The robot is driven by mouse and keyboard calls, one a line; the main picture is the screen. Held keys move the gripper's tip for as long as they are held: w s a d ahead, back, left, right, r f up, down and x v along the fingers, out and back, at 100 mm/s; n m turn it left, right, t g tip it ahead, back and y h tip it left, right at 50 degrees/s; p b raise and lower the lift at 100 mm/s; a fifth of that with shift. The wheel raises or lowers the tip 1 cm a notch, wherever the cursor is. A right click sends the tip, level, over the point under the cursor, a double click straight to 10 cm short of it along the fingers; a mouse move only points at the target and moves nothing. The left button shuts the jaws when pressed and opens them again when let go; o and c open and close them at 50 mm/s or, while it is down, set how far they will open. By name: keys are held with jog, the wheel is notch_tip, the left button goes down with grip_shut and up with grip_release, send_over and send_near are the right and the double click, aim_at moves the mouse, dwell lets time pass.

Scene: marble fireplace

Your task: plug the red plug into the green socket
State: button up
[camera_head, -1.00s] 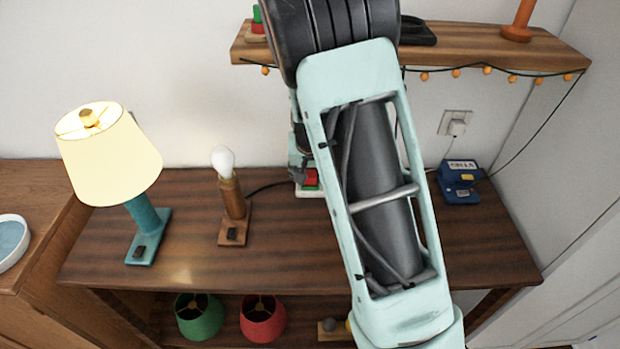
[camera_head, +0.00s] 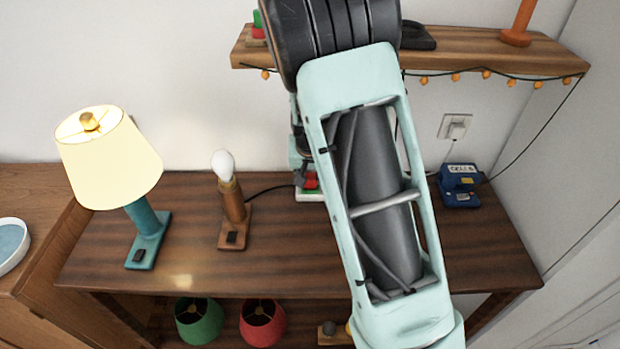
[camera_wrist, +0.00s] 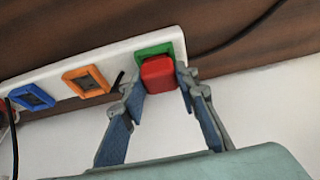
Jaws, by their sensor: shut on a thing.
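The red plug (camera_wrist: 158,76) is between the fingers of my gripper (camera_wrist: 160,80) in the wrist view. My gripper is shut on it. The plug sits at the green socket (camera_wrist: 178,46), the rightmost one on a white power strip (camera_wrist: 115,52). The plug covers most of the socket's face, and I cannot tell how deep it sits. In the head view the red plug (camera_head: 311,181) is small beside my gripper (camera_head: 302,174), which my arm partly hides.
The strip also has an orange socket (camera_wrist: 86,81) and a blue socket (camera_wrist: 32,97). On the wooden table (camera_head: 180,255) stand a lit teal lamp (camera_head: 146,240), a bare-bulb lamp (camera_head: 233,205) and a blue device (camera_head: 459,185). A shelf (camera_head: 480,50) with hanging lights is above.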

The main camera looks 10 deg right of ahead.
jog(key=shift+r, duration=0.5)
jog(key=s+d+r+p, duration=0.2)
jog(key=s+r, duration=0.9)
jog(key=s, duration=0.2)
jog(key=shift+s+d+r, duration=0.35)
jog(key=shift+d, duration=0.05)
